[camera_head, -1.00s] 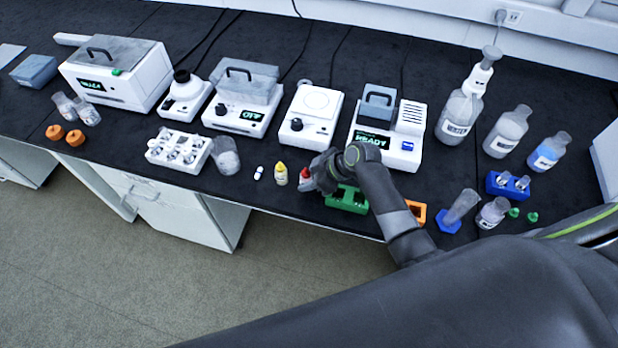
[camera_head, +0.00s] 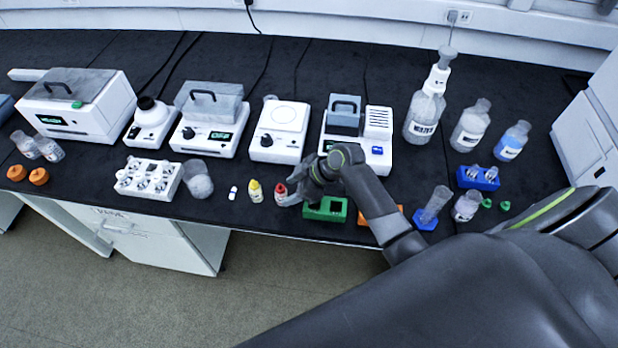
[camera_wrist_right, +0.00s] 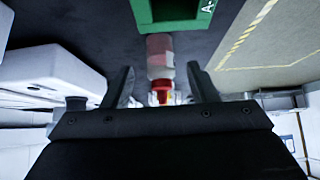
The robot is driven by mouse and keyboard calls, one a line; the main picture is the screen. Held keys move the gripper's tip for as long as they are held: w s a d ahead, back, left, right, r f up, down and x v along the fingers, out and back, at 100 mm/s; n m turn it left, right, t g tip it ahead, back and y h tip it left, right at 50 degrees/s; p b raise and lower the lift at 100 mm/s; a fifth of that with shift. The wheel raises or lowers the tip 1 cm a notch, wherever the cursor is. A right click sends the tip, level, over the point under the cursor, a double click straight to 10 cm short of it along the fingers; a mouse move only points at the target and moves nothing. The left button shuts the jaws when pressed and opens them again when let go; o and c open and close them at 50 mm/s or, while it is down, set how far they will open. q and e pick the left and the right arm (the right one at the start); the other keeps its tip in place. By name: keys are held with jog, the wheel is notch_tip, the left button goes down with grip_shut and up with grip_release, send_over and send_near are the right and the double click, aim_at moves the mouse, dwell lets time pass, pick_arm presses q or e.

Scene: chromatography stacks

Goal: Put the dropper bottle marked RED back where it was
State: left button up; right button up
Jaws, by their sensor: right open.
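The dropper bottle with the red cap (camera_head: 281,194) stands upright on the dark bench near its front edge, to the right of a yellow-capped dropper bottle (camera_head: 255,191). In the right wrist view the red-capped bottle (camera_wrist_right: 160,62) is between the two spread fingers of my right gripper (camera_wrist_right: 160,88), with visible gaps on both sides. Its label is not readable. My left gripper is not in view.
A green block (camera_head: 325,209) is close to the gripper on the right, with an orange block (camera_head: 378,214) partly behind my arm. Instruments (camera_head: 278,131) stand behind; clear bench lies between.

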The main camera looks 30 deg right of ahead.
jog(key=v, duration=0.8)
jog(key=shift+s+d, duration=0.1)
